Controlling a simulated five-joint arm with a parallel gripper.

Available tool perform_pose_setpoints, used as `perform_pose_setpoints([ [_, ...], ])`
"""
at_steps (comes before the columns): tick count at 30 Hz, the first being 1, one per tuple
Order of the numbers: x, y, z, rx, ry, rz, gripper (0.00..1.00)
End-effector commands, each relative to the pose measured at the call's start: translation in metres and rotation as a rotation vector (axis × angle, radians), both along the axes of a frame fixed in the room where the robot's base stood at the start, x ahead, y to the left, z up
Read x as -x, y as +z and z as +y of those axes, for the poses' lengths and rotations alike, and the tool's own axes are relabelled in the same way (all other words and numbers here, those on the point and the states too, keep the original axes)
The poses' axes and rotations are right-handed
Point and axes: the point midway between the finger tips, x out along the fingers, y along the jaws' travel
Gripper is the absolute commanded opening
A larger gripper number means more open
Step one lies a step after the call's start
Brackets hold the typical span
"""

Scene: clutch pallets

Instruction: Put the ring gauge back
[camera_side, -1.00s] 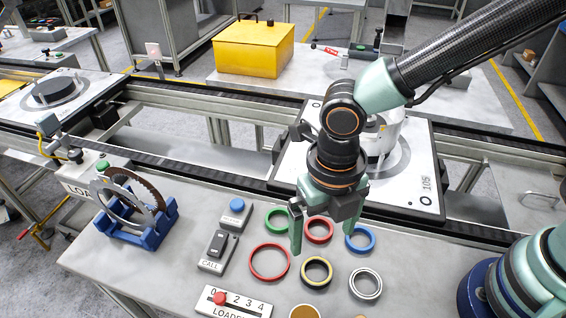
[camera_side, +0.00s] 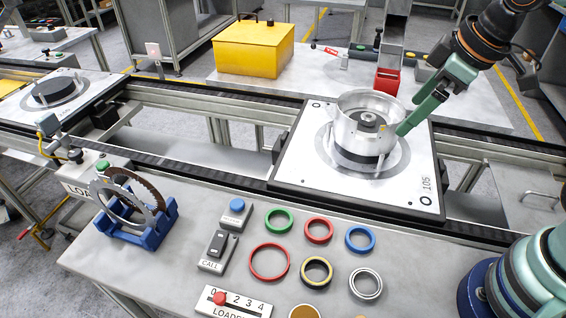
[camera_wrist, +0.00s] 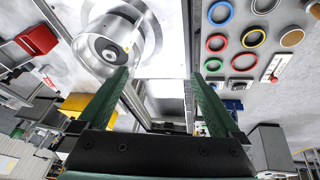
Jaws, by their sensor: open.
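No ring is clearly labelled, so I cannot tell which one is the ring gauge. A silver ring (camera_side: 366,284) lies flat at the right of a group of coloured rings on the bench. A grey ring (camera_side: 117,204) and a brown toothed ring stand upright in a blue cradle (camera_side: 143,233) at the bench's left. A silver drum (camera_side: 346,135) stands on the pallet (camera_side: 302,175); it also shows in the wrist view (camera_wrist: 90,48). My gripper (camera_wrist: 160,73) is open and empty. In the side view, its green finger (camera_side: 428,110) is beside the drum's right side, contact unclear.
Green (camera_side: 279,220), red (camera_side: 319,230), blue (camera_side: 360,239) and black-yellow (camera_side: 317,271) rings lie on the near bench beside a call box (camera_side: 217,251). A red bin (camera_side: 387,81) and yellow case (camera_side: 253,49) stand behind the conveyor.

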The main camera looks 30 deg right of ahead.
Motion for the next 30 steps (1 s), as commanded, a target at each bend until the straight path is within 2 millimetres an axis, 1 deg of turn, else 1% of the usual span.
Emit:
perform_pose_setpoints([
  [1,0.002,0.005,-0.012,-0.04,-0.123,-0.021,1.0],
  [3,0.005,0.008,-0.024,-0.092,-0.267,-0.042,1.0],
  [6,0.008,0.011,-0.035,-0.143,-0.406,-0.061,1.0],
  [9,0.01,0.013,-0.04,-0.169,-0.471,-0.07,1.0],
  [30,0.009,0.013,-0.04,-0.174,-0.481,-0.07,1.0],
])
